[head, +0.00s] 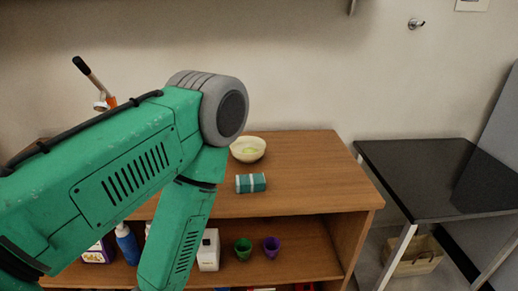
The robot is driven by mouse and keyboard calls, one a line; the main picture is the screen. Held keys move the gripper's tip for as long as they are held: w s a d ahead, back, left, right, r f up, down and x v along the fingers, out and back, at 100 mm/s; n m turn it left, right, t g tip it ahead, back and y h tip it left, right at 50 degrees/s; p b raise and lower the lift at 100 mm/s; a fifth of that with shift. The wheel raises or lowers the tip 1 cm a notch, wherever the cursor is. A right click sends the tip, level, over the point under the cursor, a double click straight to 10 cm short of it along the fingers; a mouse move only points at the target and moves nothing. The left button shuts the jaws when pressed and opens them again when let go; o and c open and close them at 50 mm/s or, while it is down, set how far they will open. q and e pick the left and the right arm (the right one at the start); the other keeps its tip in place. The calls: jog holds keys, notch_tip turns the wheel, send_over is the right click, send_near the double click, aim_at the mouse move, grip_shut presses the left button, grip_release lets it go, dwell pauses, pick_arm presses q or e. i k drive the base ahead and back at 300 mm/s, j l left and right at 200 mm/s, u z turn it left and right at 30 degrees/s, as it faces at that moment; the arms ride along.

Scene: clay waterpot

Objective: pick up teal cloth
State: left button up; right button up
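A small teal cloth with pale stripes (251,183), folded or rolled, lies on the wooden cabinet top (310,165) in the head view. It is in front of a cream bowl (248,149). My green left arm comes in from the left and bends down past the bottom edge, to the left of the cloth. Its forearm is clear of the cloth in the picture. My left gripper is out of the frame. My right arm and gripper do not show. The arm hides the left part of the cabinet top.
The cabinet's open shelf holds a white bottle (208,250), a blue bottle (127,243), a green cup (243,249) and a purple cup (271,247). A black table (440,180) stands at right, with a basket (413,256) underneath. The cabinet top right of the cloth is bare.

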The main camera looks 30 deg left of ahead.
aim_at(248, 183)
jog(key=u, duration=1.05)
